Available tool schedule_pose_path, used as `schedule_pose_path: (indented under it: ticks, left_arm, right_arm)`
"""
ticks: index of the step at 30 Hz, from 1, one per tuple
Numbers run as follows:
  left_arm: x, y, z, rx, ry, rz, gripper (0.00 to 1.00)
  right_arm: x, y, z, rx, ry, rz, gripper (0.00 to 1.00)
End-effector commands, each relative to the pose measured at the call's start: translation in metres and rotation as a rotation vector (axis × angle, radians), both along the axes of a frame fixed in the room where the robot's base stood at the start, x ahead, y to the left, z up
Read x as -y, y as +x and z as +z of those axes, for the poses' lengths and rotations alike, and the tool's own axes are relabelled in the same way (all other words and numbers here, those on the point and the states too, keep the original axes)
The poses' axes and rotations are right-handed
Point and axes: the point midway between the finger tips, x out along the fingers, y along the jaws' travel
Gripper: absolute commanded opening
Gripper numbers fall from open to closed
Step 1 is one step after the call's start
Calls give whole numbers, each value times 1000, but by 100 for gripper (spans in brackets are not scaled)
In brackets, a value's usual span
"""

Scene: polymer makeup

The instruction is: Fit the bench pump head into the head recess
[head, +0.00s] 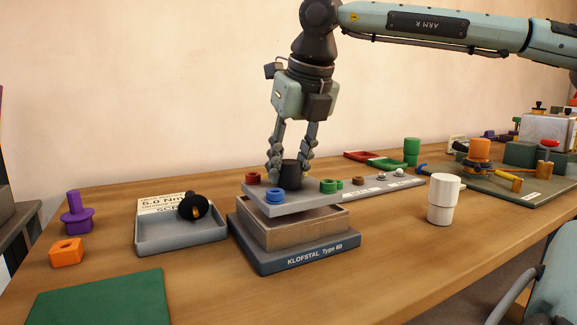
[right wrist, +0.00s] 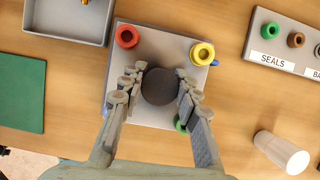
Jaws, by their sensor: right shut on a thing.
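The bench pump head is a grey square plate (head: 305,201) with red, blue and green ring ports and a dark central knob (head: 291,174). The right wrist view adds a yellow port (right wrist: 202,54). My right gripper (head: 290,168) points down, shut on the knob, with one finger on each side in the right wrist view (right wrist: 161,88). The plate is over the block marked KLOFSTAL Type 60 (head: 295,238). Part of the recess opening shows below the plate's front right edge, and the plate looks slightly raised. Contact at the back is hidden. My left gripper is not in view.
A grey tray (head: 181,237) with a black knobbed tool (head: 194,206) stands left of the block. A purple part (head: 76,214), orange nut (head: 67,252) and green mat (head: 100,300) lie further left.

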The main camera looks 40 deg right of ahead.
Motion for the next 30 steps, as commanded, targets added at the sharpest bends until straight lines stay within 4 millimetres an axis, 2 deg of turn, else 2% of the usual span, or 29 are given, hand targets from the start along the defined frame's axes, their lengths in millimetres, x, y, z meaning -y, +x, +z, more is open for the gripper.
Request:
schedule_pose_path:
  ticks: [28,29,30]
  left_arm:
    - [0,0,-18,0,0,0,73]
    - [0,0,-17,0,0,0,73]
    - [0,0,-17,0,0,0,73]
  right_arm:
    - [0,0,-19,3,-1,0,0]
    - [0,0,-18,3,-1,0,34]
    - [0,0,-18,3,-1,0,39]
